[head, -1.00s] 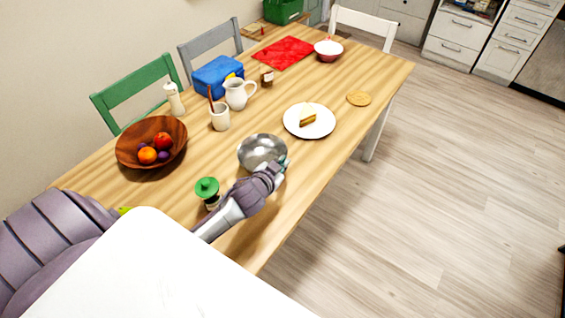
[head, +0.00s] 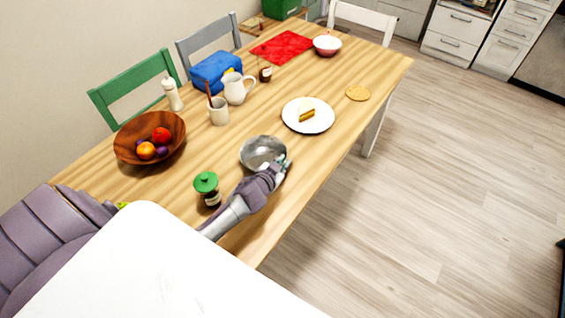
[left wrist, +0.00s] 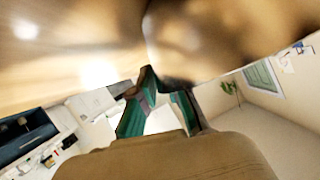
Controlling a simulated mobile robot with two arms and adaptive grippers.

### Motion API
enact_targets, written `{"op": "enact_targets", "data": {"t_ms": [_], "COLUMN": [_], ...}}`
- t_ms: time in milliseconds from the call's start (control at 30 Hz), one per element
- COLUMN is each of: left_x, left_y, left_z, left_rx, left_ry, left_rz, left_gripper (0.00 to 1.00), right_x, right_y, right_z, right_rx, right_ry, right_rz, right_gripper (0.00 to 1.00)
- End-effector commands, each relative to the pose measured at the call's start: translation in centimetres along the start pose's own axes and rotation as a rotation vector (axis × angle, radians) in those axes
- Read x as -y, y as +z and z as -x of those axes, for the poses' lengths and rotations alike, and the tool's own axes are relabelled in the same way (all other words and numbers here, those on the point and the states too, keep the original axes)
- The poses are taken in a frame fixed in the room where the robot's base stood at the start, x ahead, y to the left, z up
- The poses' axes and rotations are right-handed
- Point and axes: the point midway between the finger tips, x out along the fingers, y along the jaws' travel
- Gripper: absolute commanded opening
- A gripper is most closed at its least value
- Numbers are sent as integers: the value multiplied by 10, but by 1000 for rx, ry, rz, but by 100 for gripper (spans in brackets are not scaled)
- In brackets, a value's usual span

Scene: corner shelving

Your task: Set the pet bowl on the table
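The pet bowl (head: 256,148) is a shiny metal bowl seen over the near half of the wooden table (head: 315,175). My left gripper (head: 284,163) is at the bowl's right rim in the head view, its fingers closed at the rim. I cannot tell whether the bowl's base touches the table. My right gripper is not in view.
A green-lidded jar (head: 207,187) stands left of my left arm. A wooden fruit bowl (head: 128,151), a cup (head: 218,112), a white pitcher (head: 236,90) and a plate with cake (head: 301,125) stand around. Bare tabletop lies between the plate and the near right edge.

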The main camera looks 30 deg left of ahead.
Motion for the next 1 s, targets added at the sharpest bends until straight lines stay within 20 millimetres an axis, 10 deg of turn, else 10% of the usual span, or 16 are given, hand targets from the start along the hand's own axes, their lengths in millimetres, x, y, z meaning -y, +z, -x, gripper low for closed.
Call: {"op": "enact_targets", "data": {"t_ms": [467,1000], "left_x": [0,0], "left_y": [-1,0], "left_z": [6,106], "left_rx": [1,1], "left_ry": [1,1], "left_rz": [0,1], "left_gripper": [31,31], "right_x": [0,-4], "right_y": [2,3], "right_z": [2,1], "right_rx": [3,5], "right_ry": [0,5], "right_rz": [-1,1], "right_gripper": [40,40]}}
